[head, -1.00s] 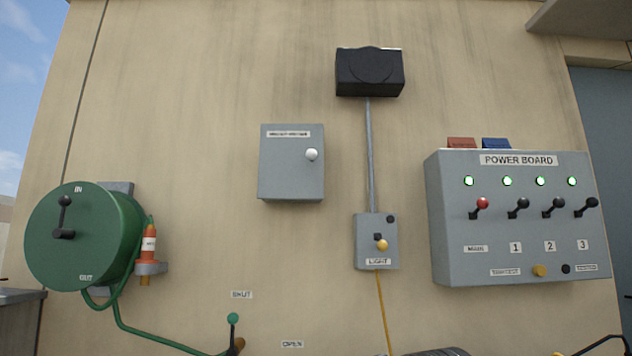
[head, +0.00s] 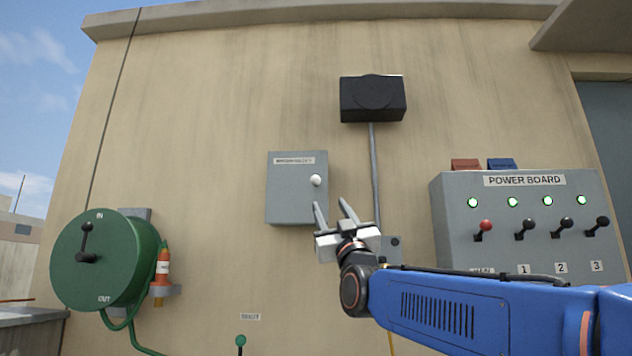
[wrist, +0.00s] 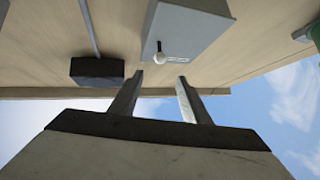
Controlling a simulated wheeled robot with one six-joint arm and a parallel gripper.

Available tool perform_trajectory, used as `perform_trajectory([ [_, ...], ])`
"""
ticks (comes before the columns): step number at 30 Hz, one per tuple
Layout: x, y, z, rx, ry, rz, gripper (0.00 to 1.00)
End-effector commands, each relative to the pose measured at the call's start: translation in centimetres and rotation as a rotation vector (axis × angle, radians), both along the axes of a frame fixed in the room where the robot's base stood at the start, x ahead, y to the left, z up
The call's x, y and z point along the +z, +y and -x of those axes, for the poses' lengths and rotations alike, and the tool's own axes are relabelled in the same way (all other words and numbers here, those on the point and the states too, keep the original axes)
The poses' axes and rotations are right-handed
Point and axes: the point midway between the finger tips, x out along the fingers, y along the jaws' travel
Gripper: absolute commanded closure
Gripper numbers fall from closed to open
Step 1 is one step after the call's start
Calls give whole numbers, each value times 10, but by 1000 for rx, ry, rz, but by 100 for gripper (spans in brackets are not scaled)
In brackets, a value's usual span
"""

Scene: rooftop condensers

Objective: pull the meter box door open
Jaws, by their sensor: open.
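The grey meter box (head: 292,203) hangs on the beige wall with its door shut. A label is at its top and a round white knob (head: 316,180) is at the door's upper right. My gripper (head: 331,209) is open and empty, just below and right of the knob in the head view, apart from it. In the wrist view the meter box (wrist: 190,32) and its knob (wrist: 160,57) show upside down, beyond the open fingers (wrist: 158,90).
A black box (head: 372,99) with a conduit sits above right. The power board (head: 530,250) with several switches is at the right, partly behind my arm. A green hose reel (head: 103,262) and orange nozzle (head: 163,264) are at the left. The wall around the meter box's left is clear.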

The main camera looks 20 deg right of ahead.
Motion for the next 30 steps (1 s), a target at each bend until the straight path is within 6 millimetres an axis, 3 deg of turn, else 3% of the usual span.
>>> perform_trajectory([
  [19,75,6,-81,0,4,0,57],
  [30,106,8,-112,0,4,0,57],
])
